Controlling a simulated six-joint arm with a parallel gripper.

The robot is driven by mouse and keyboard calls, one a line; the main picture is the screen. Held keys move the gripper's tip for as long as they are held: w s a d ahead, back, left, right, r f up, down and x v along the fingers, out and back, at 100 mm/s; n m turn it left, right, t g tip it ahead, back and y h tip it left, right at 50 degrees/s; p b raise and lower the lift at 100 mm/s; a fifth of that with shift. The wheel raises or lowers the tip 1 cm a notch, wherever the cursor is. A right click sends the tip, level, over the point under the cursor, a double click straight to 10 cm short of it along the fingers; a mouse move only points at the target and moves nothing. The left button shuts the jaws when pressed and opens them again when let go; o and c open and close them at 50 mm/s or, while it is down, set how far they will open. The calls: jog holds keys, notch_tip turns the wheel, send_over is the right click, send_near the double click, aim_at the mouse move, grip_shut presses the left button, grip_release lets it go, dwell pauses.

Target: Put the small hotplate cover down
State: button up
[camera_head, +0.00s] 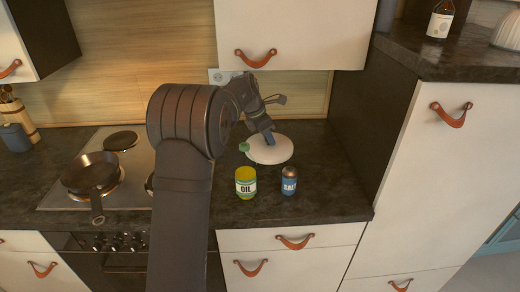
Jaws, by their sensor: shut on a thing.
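The small hotplate cover (272,154) is a white round disc over the dark worktop, right of the hob. A small green part (244,147) shows at its left edge; I cannot tell whether it belongs to the cover. My gripper (268,137) reaches down to the top of the cover from behind my arm and is shut on it. The fingertips are small and partly hidden against the cover. I cannot tell whether the cover touches the worktop or hangs just above it.
The hob (60,198) is at left, with a frying pan (92,172) and a bare hotplate (121,140) behind it. A yellow-green oil tin (245,183) and a blue salt shaker (289,182) stand in front of the cover. A tall cabinet (425,190) bounds the right; worktop between is clear.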

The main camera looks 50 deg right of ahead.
aim_at(256, 139)
jog(key=w+f, duration=0.2)
jog(key=w, duration=0.1)
jog(key=w+f, duration=0.1)
jog(key=w, duration=0.1)
jog(key=shift+w+a+f, duration=0.15)
jog(key=shift+w+f, duration=0.05)
jog(key=shift+f, duration=1.85)
jog(key=shift+f, duration=0.1)
jog(key=shift+f, duration=0.1)
jog(key=o, duration=1)
jog(key=v, duration=1.2)
